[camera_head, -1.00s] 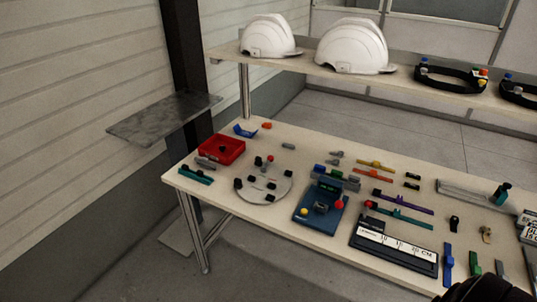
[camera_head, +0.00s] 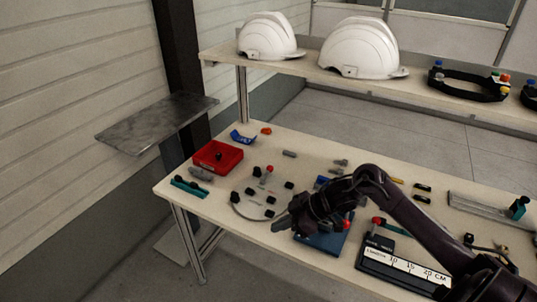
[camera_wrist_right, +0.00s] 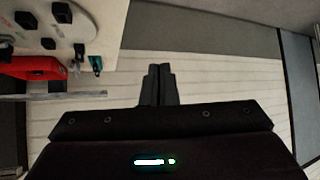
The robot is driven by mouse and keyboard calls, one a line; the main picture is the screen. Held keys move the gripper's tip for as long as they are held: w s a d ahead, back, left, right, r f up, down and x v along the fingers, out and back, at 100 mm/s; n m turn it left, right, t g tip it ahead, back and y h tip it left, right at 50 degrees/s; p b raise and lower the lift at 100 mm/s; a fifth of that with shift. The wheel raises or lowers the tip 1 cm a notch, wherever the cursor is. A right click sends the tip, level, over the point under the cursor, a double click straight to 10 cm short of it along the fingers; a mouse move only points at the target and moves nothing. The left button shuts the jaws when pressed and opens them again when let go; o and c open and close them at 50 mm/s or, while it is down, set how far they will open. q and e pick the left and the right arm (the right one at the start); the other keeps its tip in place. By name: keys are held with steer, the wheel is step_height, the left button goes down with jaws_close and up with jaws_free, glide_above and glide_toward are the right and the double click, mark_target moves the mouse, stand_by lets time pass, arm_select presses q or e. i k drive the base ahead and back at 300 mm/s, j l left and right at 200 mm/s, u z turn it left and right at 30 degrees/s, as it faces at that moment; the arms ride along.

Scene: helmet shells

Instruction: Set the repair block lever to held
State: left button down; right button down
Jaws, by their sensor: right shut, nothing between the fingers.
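The repair block appears to be the blue block (camera_head: 325,242) on the table; it bears a red ball (camera_head: 347,225) at its right side. My right arm and gripper cover most of its top, so its lever and setting cannot be made out. My right gripper (camera_head: 280,225) is shut and empty, reaching left above the block, with its tips near the front edge of the round grey plate. The shut fingers also show in the right wrist view (camera_wrist_right: 158,84), pointing out over the floor. My left gripper is not in view.
The round plate (camera_head: 250,207) with several black knobs lies left of the block. A red tray (camera_head: 232,160) stands behind it. A ruler block (camera_head: 380,262) lies to the right. A shelf (camera_head: 310,72) carries two white helmets (camera_head: 358,48).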

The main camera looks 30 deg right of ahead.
mark_target(270, 169)
steer(key=i+l, duration=0.9)
steer(key=i, duration=0.1)
